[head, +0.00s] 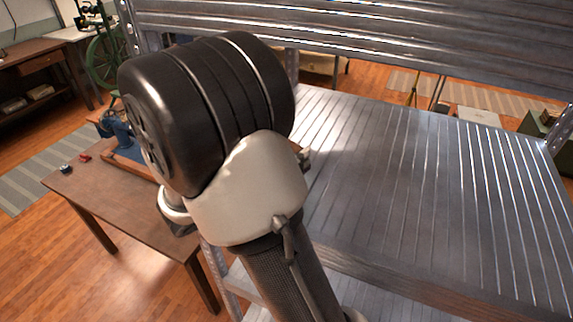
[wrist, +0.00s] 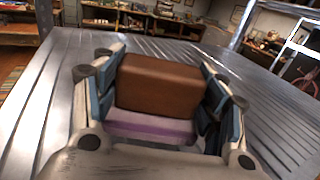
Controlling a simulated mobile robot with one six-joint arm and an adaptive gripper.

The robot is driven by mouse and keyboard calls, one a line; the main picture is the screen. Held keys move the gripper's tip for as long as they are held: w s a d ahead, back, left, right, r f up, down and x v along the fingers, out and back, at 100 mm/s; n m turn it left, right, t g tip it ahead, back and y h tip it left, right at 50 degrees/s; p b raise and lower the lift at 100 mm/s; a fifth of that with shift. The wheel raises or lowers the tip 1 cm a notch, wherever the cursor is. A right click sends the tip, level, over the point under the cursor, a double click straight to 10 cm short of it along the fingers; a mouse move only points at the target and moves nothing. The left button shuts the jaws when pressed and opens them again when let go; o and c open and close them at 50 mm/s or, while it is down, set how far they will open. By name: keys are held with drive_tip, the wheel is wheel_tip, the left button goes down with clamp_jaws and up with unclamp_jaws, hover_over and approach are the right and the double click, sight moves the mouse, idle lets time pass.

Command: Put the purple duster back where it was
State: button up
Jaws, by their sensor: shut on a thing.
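The purple duster (wrist: 168,84) shows in the wrist view as a brown block with a purple layer along its lower side. My gripper (wrist: 162,62) is shut on it, with a blue-padded finger against each side. The duster is over the ribbed grey metal shelf (wrist: 62,85); I cannot tell whether it touches the surface. In the head view my arm hides the gripper and the duster, and the shelf (head: 430,190) fills the right side.
The visible part of the shelf is bare. Another metal shelf board (head: 370,38) is above it at the back, with perforated posts at its corners. A wooden table (head: 125,200) with a blue tool (head: 117,130) and small items stands at left.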

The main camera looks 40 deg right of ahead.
drive_tip(key=shift+f+b, duration=0.45)
drive_tip(key=shift+f, duration=1.2)
drive_tip(key=shift+d, duration=0.1)
drive_tip(key=shift+f, duration=0.15)
drive_tip(key=o, duration=1)
